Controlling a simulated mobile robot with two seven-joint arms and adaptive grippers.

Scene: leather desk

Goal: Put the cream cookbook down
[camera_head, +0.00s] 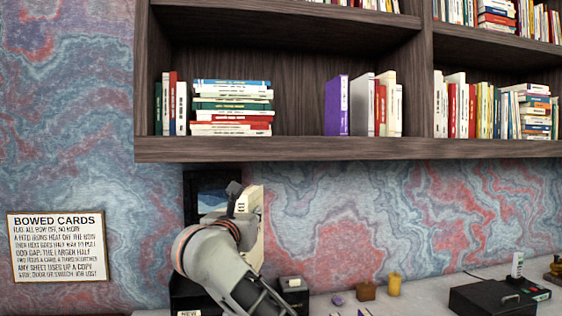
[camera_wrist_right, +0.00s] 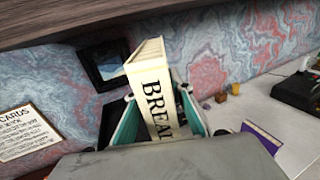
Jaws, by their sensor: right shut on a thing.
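The cream cookbook (camera_wrist_right: 151,82), with dark letters reading "BREA" on its spine, is between the two fingers of my right gripper (camera_wrist_right: 155,122) in the right wrist view. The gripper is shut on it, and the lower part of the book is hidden. In the head view the book (camera_head: 252,200) shows cream behind my right gripper (camera_head: 234,200), below the wooden shelf and in front of the marbled wall. Whether the book touches anything below is hidden by my arm. My left gripper is not in view.
A wooden shelf (camera_head: 350,150) with books overhangs above. A purple book (camera_head: 337,105) stands beside a gap on it. A dark picture frame (camera_wrist_right: 105,64) is behind the book. Small blocks (camera_head: 367,290) and a black device (camera_head: 498,298) are on the desk (camera_head: 425,298).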

